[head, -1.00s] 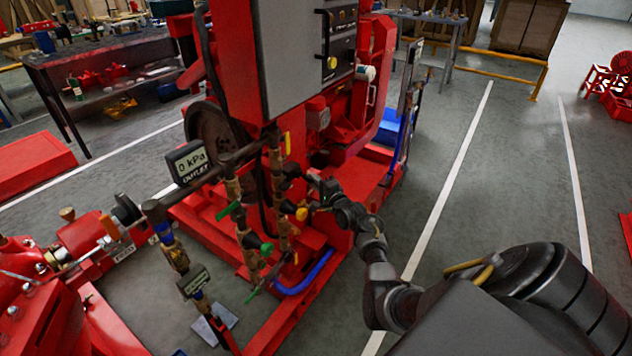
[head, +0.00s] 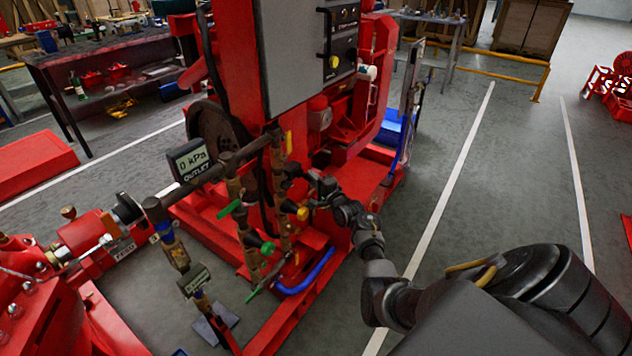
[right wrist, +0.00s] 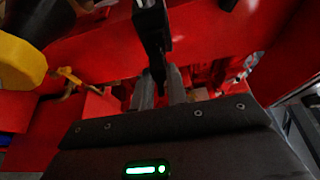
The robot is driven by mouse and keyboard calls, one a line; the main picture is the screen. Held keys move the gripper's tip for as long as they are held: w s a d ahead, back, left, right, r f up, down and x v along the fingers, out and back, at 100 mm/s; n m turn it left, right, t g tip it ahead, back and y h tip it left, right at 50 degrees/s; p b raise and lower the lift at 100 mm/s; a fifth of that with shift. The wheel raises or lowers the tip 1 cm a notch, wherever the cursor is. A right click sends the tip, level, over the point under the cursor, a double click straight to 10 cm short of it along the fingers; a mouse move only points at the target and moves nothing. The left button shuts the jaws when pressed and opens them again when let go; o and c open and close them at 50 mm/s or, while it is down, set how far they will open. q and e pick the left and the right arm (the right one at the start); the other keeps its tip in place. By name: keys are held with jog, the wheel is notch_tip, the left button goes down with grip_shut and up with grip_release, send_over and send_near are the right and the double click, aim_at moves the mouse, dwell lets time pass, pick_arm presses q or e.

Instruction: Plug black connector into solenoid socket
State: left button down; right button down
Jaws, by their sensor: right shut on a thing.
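My right arm reaches from the lower right to the valve pipework on the red pumpset (head: 345,240). My right gripper (head: 313,181) is small there, beside the brass and dark pipes. In the right wrist view, the two grey fingers of my right gripper (right wrist: 160,88) are shut on a slim black piece, seemingly the black connector (right wrist: 152,35), which extends up beyond the fingertips. Its far end runs toward the top edge, and I cannot tell whether it touches anything. The solenoid socket cannot be made out clearly in either view. My left gripper is not in view.
A yellow-capped part (right wrist: 20,62) is close by at the left of the right wrist view. Open floor (head: 470,190) lies to the right.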

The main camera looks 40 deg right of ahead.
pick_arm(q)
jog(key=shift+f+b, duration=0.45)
pick_arm(e)
jog(key=shift+w+a+r, duration=0.1)
jog(key=shift+w+a, duration=0.2)
jog(key=shift+w, duration=0.5)
jog(key=c, duration=1.3)
grip_release()
jog(key=shift+w, duration=0.1)
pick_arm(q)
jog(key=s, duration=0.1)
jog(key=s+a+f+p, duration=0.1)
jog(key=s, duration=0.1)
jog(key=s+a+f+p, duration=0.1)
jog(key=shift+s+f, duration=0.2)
pick_arm(e)
jog(key=s+a, duration=0.1)
jog(key=s, duration=1)
jog(key=shift+w, duration=0.1)
